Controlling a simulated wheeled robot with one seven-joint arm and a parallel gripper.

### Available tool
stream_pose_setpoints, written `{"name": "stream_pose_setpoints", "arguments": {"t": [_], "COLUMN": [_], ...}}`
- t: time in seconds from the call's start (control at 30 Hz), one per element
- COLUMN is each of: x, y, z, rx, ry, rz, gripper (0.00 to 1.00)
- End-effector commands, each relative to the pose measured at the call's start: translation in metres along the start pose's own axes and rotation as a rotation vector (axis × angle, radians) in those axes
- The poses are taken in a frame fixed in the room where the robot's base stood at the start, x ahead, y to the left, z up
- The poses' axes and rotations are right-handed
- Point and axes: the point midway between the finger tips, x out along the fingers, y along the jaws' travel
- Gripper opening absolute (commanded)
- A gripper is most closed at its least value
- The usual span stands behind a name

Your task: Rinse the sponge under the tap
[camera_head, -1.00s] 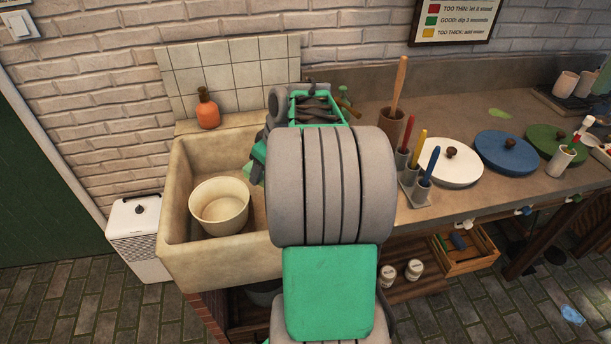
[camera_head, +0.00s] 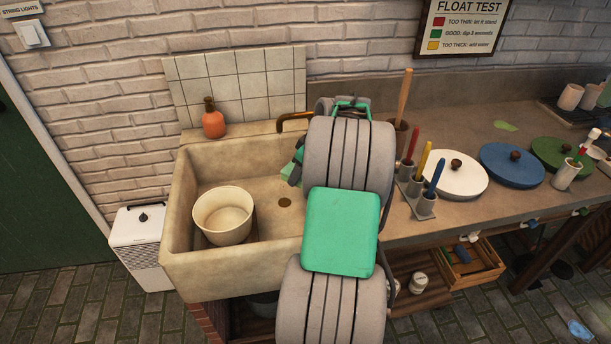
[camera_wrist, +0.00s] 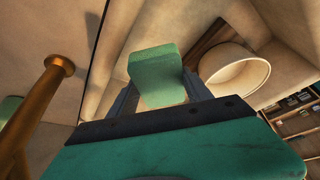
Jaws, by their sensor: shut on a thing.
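My gripper (camera_wrist: 160,90) is shut on the green sponge (camera_wrist: 156,68), which sticks out between the fingers in the wrist view. In the head view the sponge (camera_head: 287,172) shows partly beside my gripper (camera_head: 296,170), over the right part of the stone sink (camera_head: 180,200). The brass tap (camera_head: 296,117) rises at the back of the sink, partly hidden by my arm. It also shows in the wrist view (camera_wrist: 42,95), left of the sponge. I cannot tell whether water runs or how far the sponge is from the spout.
A cream bowl (camera_head: 222,216) stands in the sink's left part. A dark drain (camera_head: 285,203) shows on the sink floor. An orange bottle (camera_head: 213,122) stands on the back ledge. Brushes in a holder (camera_head: 414,195) and lidded pots stand on the counter at right.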

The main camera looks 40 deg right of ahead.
Motion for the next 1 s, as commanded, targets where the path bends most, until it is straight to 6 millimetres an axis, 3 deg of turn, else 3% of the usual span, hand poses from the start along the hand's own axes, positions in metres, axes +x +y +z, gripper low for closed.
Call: {"name": "stream_pose_setpoints", "arguments": {"t": [0.57,1.0], "x": [0.032,0.038], "y": [0.035,0.041], "z": [-0.046,-0.053], "rx": [0.000,0.001], "ry": [0.000,0.001], "rz": [0.001,0.001], "gripper": [0.25,0.26]}}
